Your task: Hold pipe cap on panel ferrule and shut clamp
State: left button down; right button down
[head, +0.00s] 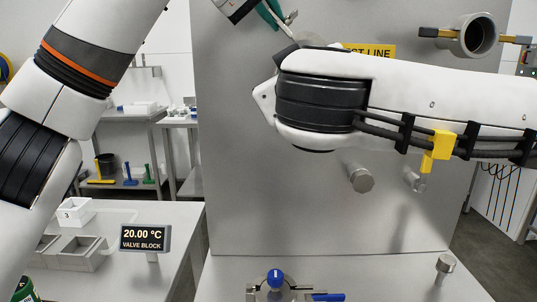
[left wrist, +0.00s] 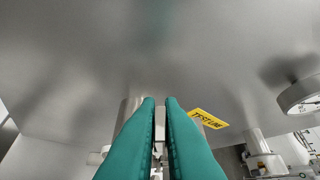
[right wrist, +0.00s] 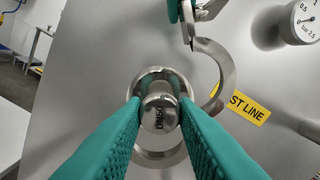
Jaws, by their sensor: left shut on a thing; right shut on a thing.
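In the right wrist view, my right gripper (right wrist: 160,104) is shut on the steel pipe cap (right wrist: 158,122), which carries stamped lettering. The cap sits in front of the panel ferrule, which it mostly hides; whether it is fully seated I cannot tell. The steel clamp (right wrist: 230,68) hangs around this spot, one curved half swung open to the right. My left gripper (right wrist: 188,12) is above, shut on the clamp's upper end. In the head view, the left gripper (head: 272,16) shows at the top; my right arm hides the cap and the right gripper.
A yellow TEST LINE label (right wrist: 246,107) is on the grey panel beside the clamp. A pressure gauge (right wrist: 307,20) is at the right.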

pick_arm(q)
jog(key=shift+s+d+f, duration=0.1)
jog(key=shift+d+f, duration=0.05)
jog(key=shift+d, duration=0.05)
jog(key=shift+a+f+h, duration=0.3)
jog(key=shift+f, duration=0.1)
jog(key=shift+a+f+n+h, duration=0.45)
jog(key=shift+a+n+h, duration=0.05)
jog(key=shift+a+n, duration=0.1)
jog(key=shift+a+f+n+t+h, duration=0.4)
jog(key=shift+a+f+n+h, duration=0.15)
jog(key=shift+f, duration=0.4)
jog(key=shift+a+f+n+t+h, duration=0.15)
jog(key=shift+a+f+n+h, duration=0.2)
jog(key=shift+f, duration=0.2)
jog(key=shift+a+f+n+t+h, duration=0.2)
jog(key=shift+f+n+h, duration=0.15)
jog(key=shift+f, duration=0.2)
